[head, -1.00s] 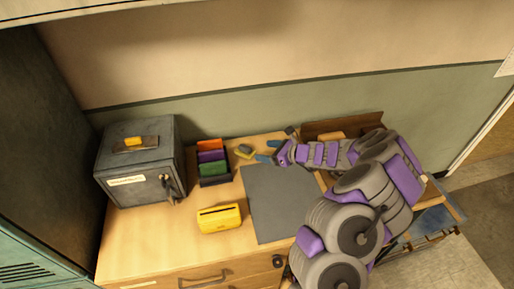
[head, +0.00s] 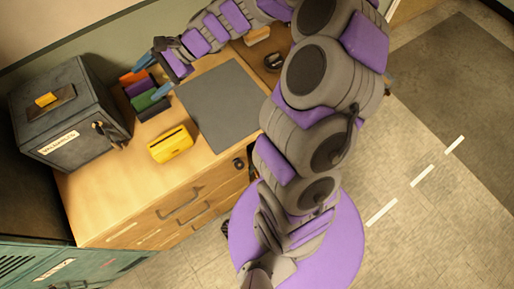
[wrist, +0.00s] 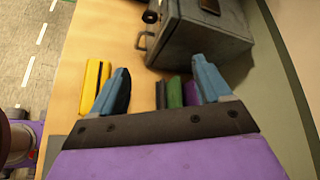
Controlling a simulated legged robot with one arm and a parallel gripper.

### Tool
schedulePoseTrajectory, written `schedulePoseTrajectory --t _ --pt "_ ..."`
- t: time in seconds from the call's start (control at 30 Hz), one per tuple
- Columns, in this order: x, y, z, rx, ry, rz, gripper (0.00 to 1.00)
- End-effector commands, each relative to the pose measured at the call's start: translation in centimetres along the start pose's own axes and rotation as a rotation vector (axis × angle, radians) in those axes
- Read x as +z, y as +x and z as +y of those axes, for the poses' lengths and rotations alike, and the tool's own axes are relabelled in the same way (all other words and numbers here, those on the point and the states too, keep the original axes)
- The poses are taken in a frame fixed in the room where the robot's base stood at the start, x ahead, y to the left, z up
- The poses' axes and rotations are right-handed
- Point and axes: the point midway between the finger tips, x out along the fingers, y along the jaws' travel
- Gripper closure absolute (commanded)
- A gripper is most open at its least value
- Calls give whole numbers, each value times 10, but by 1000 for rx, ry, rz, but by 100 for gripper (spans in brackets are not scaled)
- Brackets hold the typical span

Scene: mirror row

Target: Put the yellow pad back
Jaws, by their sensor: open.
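A yellow block with a dark slot in its top (head: 170,144) lies on the wooden desk; it also shows in the wrist view (wrist: 95,83), left of my fingers. I cannot tell whether it is the yellow pad. A small rack behind it holds orange (head: 132,76), purple (head: 139,87) and green (head: 150,100) upright pieces. My gripper (head: 152,79) is open and appears empty, with its blue fingertips in front of the rack in the head view. In the wrist view, the purple (wrist: 190,93) and green (wrist: 175,91) pieces show between the fingers (wrist: 160,88).
A grey safe (head: 68,108) stands left of the rack, with a small yellow piece (head: 45,99) on a dark plate on top. A flat grey mat (head: 220,105) covers the desk's right part. Bare wood (head: 110,190) lies in front of the safe.

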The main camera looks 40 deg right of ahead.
Motion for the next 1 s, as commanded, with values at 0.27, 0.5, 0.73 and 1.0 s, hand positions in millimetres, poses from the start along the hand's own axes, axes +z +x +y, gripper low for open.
schedulePoseTrajectory --t 0.27,0.5,0.73,1.0 --pt "92 -12 89 353 -467 43 22" --pt "117 -54 174 668 -767 124 22" --pt "117 -114 242 952 -941 221 22" --pt "114 -159 282 1121 -991 279 22"
